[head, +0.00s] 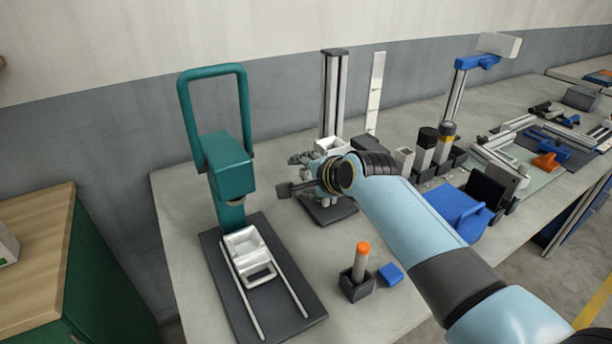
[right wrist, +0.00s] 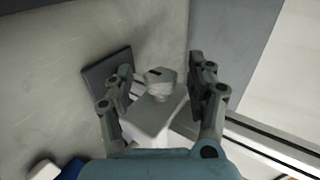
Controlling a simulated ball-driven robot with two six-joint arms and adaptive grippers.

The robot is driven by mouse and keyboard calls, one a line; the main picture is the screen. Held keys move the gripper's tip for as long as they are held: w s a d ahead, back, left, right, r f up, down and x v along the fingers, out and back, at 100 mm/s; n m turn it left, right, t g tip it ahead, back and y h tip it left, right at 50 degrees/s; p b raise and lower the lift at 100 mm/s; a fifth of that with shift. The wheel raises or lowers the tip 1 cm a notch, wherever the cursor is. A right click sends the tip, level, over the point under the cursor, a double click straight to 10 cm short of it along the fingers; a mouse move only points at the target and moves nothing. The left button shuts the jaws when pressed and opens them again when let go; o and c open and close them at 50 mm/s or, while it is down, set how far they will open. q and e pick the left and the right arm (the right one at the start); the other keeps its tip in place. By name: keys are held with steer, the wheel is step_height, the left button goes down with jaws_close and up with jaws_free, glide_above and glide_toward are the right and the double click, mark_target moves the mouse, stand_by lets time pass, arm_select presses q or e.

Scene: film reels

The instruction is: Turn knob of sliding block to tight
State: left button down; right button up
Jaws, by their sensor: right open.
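A white sliding block (head: 329,145) is on the upright post (head: 335,85) of a small stand near the middle of the table. Its pale grey knob, with a dark slot mark, shows in the right wrist view (right wrist: 160,78), in front of the pale block body (right wrist: 155,115). My right gripper (head: 305,173) is beside the block in the head view. In the right wrist view its fingers (right wrist: 160,88) are spread, one on each side of the knob, with visible gaps. The head view hides the knob behind my gripper. My left gripper is not in view.
A teal press (head: 225,160) with a dark base stands left of my gripper. In front are an orange-topped peg in a dark holder (head: 356,283) and a blue block (head: 390,274). A ruler-like upright (head: 375,95) stands behind, and dark-topped cylinders (head: 426,143) stand to the right.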

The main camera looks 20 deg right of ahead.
steer(key=shift+c, duration=0.2)
jaws_close()
steer(key=t+b, duration=0.2)
steer(key=b, duration=0.4)
steer(key=f+t+y+b, duration=0.1)
steer(key=t+b, duration=0.2)
steer(key=b, duration=0.4)
steer(key=shift+s, duration=0.1)
steer(key=shift+r+t+b, duration=0.15)
steer(key=shift+t+b, duration=0.15)
steer(key=shift+b, duration=0.1)
steer(key=shift+r, duration=0.1)
steer(key=shift+o, duration=0.2)
jaws_free()
